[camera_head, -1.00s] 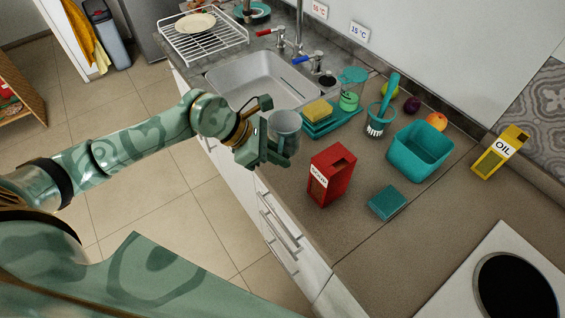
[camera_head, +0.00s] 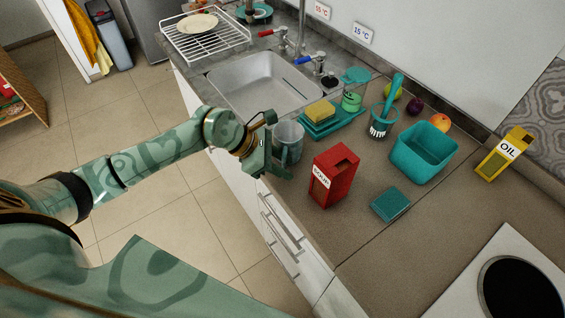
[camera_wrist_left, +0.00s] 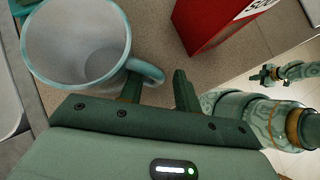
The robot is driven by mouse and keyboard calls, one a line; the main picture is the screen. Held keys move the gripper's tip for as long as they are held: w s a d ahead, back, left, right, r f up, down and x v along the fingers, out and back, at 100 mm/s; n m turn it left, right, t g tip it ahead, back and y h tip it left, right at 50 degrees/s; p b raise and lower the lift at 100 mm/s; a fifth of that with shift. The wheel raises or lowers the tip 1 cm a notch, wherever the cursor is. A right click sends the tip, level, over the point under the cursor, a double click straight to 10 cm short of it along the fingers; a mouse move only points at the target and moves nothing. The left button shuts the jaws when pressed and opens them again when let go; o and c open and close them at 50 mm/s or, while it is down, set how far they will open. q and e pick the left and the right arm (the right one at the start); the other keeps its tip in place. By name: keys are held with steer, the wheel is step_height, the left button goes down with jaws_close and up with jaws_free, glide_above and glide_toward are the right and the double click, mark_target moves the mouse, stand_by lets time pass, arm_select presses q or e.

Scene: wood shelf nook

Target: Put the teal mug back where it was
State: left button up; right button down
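The teal mug (camera_head: 289,138) is at the counter's front edge, between the sink and the red soup box. It looks upright and empty in the left wrist view (camera_wrist_left: 78,42), with its handle toward my left gripper. My left gripper (camera_head: 276,160) is close beside the mug. In the left wrist view its two fingers (camera_wrist_left: 160,90) are apart, with the end of the handle at the gap between them. I cannot tell whether a finger touches the handle. My right gripper (camera_wrist_left: 267,75) shows small at the right of the wrist view; its opening is unclear.
The red soup box (camera_head: 335,175) stands just right of the mug. The sink (camera_head: 265,83) lies behind.

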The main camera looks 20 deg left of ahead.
arm_select(q)
steer(key=shift+r, duration=0.1)
steer(key=shift+a+r, duration=0.2)
steer(key=shift+r, duration=0.05)
steer(key=v, duration=1.1)
steer(key=shift+a+p, duration=0.2)
steer(key=shift+p, duration=0.25)
